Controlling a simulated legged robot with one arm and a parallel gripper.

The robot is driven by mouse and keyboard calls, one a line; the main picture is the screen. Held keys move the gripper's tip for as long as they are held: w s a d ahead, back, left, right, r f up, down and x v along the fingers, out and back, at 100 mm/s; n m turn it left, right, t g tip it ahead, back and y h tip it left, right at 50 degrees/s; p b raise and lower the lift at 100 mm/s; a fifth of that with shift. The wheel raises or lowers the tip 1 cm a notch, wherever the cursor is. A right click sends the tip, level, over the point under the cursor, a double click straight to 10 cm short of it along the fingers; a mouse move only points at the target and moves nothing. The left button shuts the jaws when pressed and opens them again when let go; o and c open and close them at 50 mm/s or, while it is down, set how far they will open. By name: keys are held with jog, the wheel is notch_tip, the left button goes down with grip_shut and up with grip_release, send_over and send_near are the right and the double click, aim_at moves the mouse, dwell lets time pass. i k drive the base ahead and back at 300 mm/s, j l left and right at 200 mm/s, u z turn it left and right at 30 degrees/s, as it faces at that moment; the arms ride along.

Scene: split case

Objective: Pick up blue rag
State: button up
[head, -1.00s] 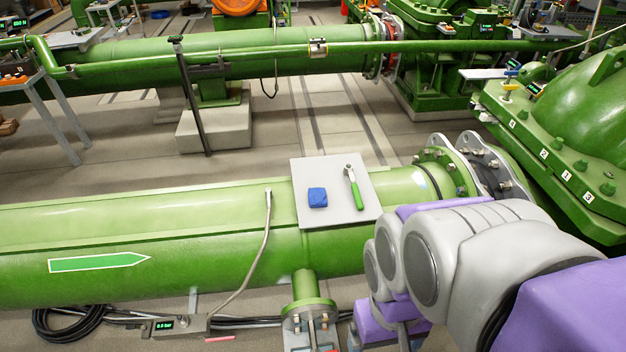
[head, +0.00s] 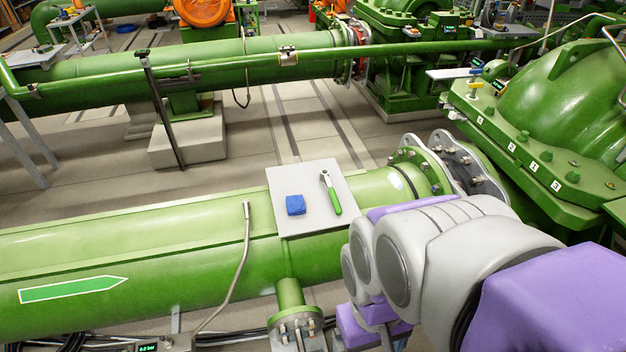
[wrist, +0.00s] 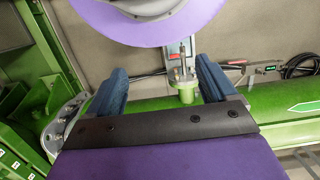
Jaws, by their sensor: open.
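The blue rag (head: 295,205) is a small folded bundle on a light grey plate (head: 290,176) that lies on top of the near green pipe. A green-handled ratchet wrench (head: 331,193) lies just right of it on the same plate. My gripper (wrist: 155,80) shows in the wrist view, its two blue-grey fingers wide apart with nothing between them. In that view it faces the green pipe and a flanged branch, and the rag does not show. In the head view my arm is at lower right, and the fingers are not clearly seen.
The near green pipe (head: 140,235) runs across the front and ends at a bolted flange (head: 420,165) on the right. A thin grey conduit (head: 243,255) rises left of the plate. A large green casing (head: 570,110) stands at right. Open floor lies behind the pipe.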

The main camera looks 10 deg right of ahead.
aim_at(295, 205)
jog(key=i+l, duration=0.1)
jog(key=l, duration=0.5)
jog(key=i+l, duration=0.1)
jog(key=l, duration=0.5)
jog(key=i+l+u, duration=0.15)
jog(key=i+l, duration=0.45)
jog(key=i, duration=0.15)
